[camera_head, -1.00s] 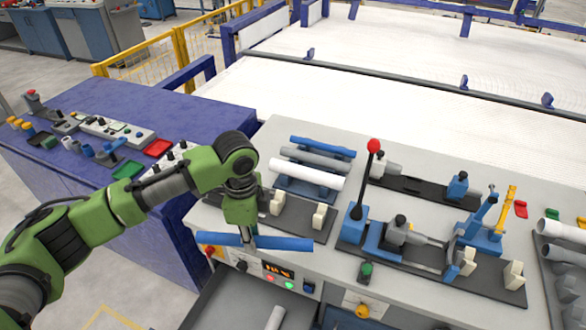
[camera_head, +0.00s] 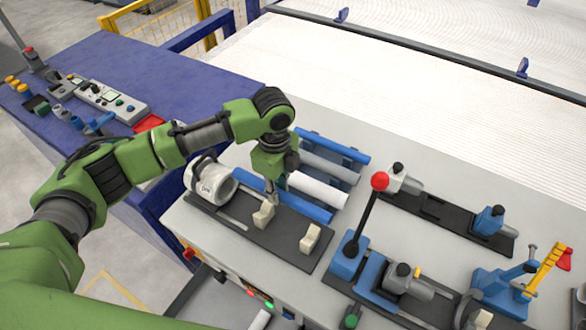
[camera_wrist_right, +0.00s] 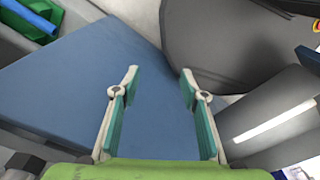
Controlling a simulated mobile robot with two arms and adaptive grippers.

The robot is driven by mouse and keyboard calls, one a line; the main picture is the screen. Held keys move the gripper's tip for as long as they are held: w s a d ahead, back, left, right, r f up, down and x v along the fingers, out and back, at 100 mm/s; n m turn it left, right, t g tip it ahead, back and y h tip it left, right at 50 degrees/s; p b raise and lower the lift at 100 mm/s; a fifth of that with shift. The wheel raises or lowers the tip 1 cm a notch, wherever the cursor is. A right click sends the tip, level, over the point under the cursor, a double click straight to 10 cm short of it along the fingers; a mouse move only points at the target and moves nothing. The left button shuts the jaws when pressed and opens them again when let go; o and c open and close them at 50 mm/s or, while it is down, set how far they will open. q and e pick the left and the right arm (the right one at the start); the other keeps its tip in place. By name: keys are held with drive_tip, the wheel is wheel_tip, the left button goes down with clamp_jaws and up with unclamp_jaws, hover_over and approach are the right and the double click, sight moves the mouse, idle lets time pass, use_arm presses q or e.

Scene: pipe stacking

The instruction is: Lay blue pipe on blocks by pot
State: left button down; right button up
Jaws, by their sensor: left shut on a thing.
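In the head view, my left gripper (camera_head: 272,190) points down and is shut on a blue pipe (camera_head: 310,207). The pipe slants down to the right, between the white pipe and the two cream blocks. The left block (camera_head: 264,214) and right block (camera_head: 310,239) stand on a black base plate (camera_head: 232,220). I cannot tell whether the pipe touches the plate. A white pot (camera_head: 210,184) with a black handle is at the plate's left end. In the right wrist view, my right gripper (camera_wrist_right: 160,75) is open and empty.
A rack behind the held pipe carries a white pipe (camera_head: 318,190), a grey pipe (camera_head: 326,167) and another blue pipe (camera_head: 333,145). A red-knobbed lever (camera_head: 379,181) stands upright to the right. In the right wrist view, a flat blue surface (camera_wrist_right: 60,95) lies beyond the fingers.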

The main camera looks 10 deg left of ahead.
use_arm(q)
drive_tip(key=shift+s+a, duration=0.25)
drive_tip(key=shift+s, duration=0.1)
drive_tip(key=shift+s+a+f+b, duration=0.1)
drive_tip(key=shift+s+b, duration=0.25)
drive_tip(key=shift+b, duration=0.15)
wheel_tip(320, 180, down, 8)
drive_tip(key=b, duration=0.8)
drive_tip(key=shift+w+b, duration=0.1)
drive_tip(key=shift+b, duration=0.2)
drive_tip(key=shift+f, duration=0.9)
